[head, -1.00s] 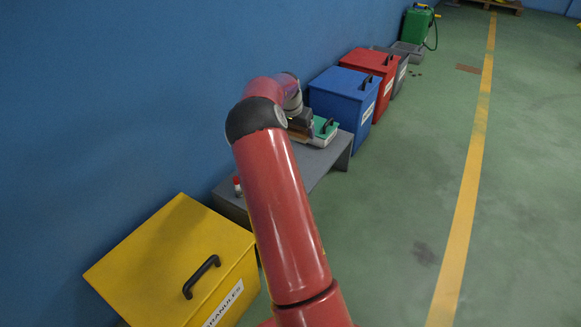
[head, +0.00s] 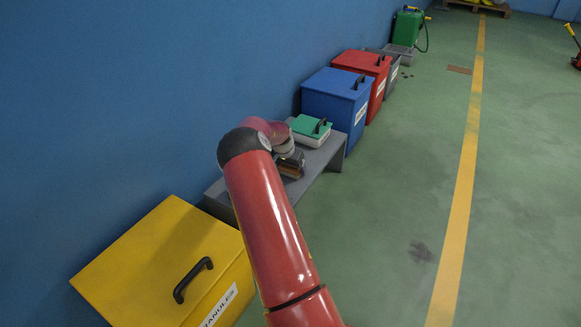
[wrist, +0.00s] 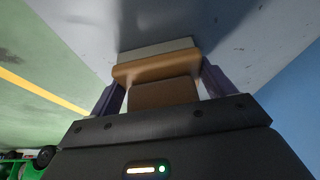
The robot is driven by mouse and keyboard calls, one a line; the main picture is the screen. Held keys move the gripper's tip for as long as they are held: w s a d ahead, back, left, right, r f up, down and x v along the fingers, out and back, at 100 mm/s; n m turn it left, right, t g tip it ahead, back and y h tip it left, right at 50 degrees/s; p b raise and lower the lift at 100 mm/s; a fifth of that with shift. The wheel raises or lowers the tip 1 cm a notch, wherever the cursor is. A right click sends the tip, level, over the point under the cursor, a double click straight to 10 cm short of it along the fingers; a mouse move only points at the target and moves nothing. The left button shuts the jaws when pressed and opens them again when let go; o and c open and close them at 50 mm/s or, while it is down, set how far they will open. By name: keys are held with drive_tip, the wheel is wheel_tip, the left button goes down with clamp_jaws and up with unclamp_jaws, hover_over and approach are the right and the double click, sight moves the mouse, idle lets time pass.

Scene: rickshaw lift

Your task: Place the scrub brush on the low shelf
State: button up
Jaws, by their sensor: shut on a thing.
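The scrub brush (wrist: 158,68) shows in the wrist view as a tan-brown block with a pale strip along its far side. My gripper (wrist: 163,90) is shut on it, with one dark finger on each side. The shelf's grey top (wrist: 235,35) lies close behind the brush in the wrist view. I cannot tell whether the brush touches it.
A white box with a green lid (head: 311,130) stands on the shelf's far part. A yellow bin (head: 165,262) is nearer, and blue (head: 338,98) and red (head: 363,68) bins stand beyond. The blue wall runs along the left.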

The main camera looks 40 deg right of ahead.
drive_tip(key=o, duration=1)
drive_tip(key=p+v, duration=0.2)
drive_tip(key=v, duration=1)
drive_tip(key=s+a+r+n+t+y, duration=0.1)
drive_tip(key=s+a+r+n+y, duration=0.15)
drive_tip(key=s+a+r, duration=0.55)
drive_tip(key=s+a+r+n+t+y, duration=0.1)
drive_tip(key=s+a+r+n+y, duration=0.2)
drive_tip(key=a+r, duration=0.8)
drive_tip(key=s+a+n, duration=0.2)
drive_tip(key=s+a, duration=0.2)
drive_tip(key=s, duration=0.4)
drive_tip(key=s+a+r+n+t+h, duration=0.1)
drive_tip(key=s+a+n, duration=0.2)
drive_tip(key=s+a, duration=0.2)
drive_tip(key=s+a+n, duration=0.2)
drive_tip(key=s+a, duration=0.3)
drive_tip(key=s, duration=0.5)
drive_tip(key=shift+s+r+t, duration=0.25)
drive_tip(key=shift+s+t, duration=0.05)
drive_tip(key=shift+s, duration=0.05)
